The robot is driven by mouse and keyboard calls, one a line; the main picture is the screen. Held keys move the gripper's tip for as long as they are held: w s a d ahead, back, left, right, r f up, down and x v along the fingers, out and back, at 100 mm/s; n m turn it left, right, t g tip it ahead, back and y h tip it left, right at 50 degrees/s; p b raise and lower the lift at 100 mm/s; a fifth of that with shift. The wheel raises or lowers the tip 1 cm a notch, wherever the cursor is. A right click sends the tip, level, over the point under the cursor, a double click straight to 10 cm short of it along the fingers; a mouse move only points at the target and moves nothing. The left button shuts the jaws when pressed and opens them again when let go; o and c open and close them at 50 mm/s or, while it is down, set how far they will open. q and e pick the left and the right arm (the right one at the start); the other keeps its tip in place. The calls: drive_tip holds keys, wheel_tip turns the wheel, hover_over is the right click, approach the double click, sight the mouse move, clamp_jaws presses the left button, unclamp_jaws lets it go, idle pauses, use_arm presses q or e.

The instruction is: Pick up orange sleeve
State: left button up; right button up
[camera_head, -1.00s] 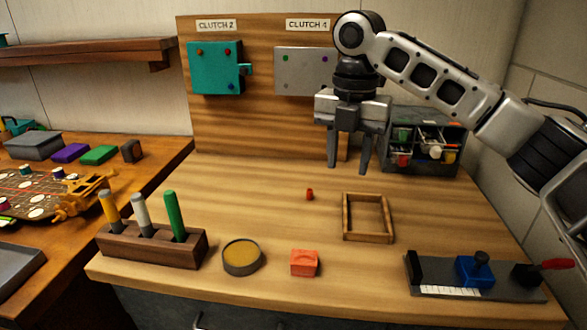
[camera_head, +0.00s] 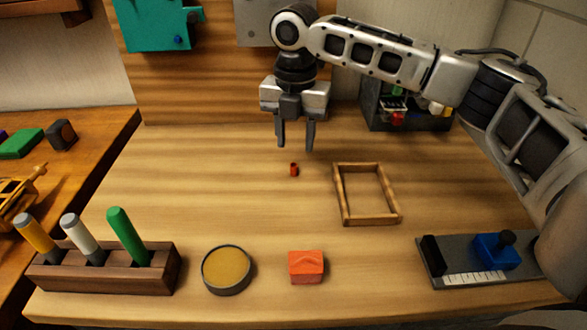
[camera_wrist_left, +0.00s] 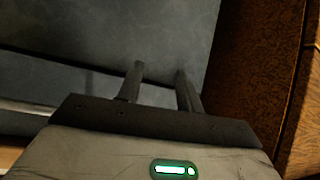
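A small orange-red sleeve (camera_head: 294,170) stands on the wooden worktop near its middle, left of the wooden frame. My right gripper (camera_head: 296,146) is just above and behind it in the head view, pointing down, with its fingers apart and nothing between them. I cannot tell exactly how high the fingertips are above the top. My left gripper (camera_wrist_left: 158,72) shows only in the left wrist view, fingers apart and empty, in front of a dark grey surface.
An empty wooden frame (camera_head: 343,209) lies right of the sleeve. Near the front edge are a wooden holder (camera_head: 110,278) with several coloured sticks, a round tin (camera_head: 227,270), an orange block (camera_head: 306,268) and a gauge (camera_head: 440,270). A parts bin (camera_head: 375,115) stands at the back.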

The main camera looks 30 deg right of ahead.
sight(294, 174)
drive_tip(key=shift+w+f, duration=0.1)
drive_tip(key=shift+f, duration=2.95)
clamp_jaws()
